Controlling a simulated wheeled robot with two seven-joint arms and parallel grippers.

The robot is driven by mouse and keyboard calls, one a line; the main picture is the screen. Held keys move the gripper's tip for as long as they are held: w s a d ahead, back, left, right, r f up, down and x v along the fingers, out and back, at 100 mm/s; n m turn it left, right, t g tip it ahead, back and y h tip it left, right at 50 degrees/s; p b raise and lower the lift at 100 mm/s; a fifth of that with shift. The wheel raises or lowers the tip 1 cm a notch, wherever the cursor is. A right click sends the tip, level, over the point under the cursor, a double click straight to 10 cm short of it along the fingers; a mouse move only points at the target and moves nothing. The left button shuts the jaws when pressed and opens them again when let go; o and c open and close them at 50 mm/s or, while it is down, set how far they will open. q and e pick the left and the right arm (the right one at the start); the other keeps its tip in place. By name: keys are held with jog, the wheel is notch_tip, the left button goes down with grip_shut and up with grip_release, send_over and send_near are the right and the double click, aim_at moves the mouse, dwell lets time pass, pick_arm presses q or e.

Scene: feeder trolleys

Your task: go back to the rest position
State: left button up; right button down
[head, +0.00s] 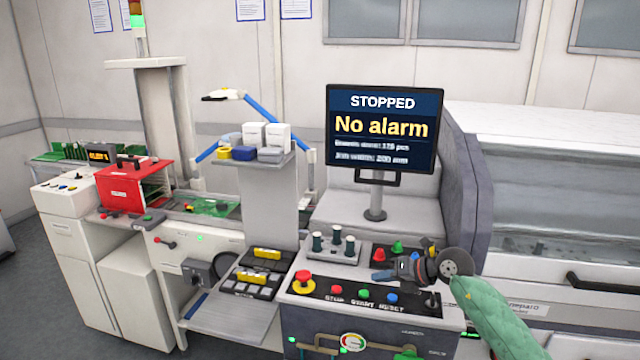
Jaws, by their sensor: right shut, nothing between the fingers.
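My right arm (500,312), in a green sleeve, comes in from the lower right. My right gripper (382,268) is shut and empty. In the picture it lies over the back right part of the control panel, above the row of buttons, pointing left. I cannot tell if it touches the panel. My left gripper is not in view.
The control panel (318,289) has a red emergency stop (303,282) and several coloured buttons. A monitor (385,130) reads "STOPPED, No alarm". Dark pegs (318,242) stand behind the panel. A tray shelf (225,318), red box (135,186) and conveyor lie left.

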jog(key=s+a+r+m+t+y, duration=0.5)
jog(key=s+r+m+t, duration=0.1)
jog(key=s+m+t, duration=0.25)
jog(key=s+d+f+m+h, duration=0.6)
jog(key=f+m+h, duration=0.25)
jog(key=m, duration=0.35)
jog(key=s+d+f+m+h, duration=0.6)
jog(key=f+m+h, duration=0.2)
jog(key=m+h, duration=0.3)
jog(key=s+a+f+m+g+y, duration=0.2)
jog(key=s+f+g, duration=0.45)
jog(key=s, duration=0.55)
jog(key=s+a+f+m+g+y, duration=0.25)
jog(key=s+f+g, duration=0.35)
jog(key=s, duration=0.6)
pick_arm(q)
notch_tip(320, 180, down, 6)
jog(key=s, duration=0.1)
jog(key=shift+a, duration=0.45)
pick_arm(e)
jog(key=s+a+f, duration=0.1)
jog(key=s+f, duration=0.1)
jog(key=f, duration=1.8)
jog(key=s+a+f+n+g, duration=0.1)
jog(key=s+a+f, duration=0.1)
jog(key=f, duration=1.8)
jog(key=shift+s+a+f+y, duration=0.25)
jog(key=shift+f+y, duration=0.05)
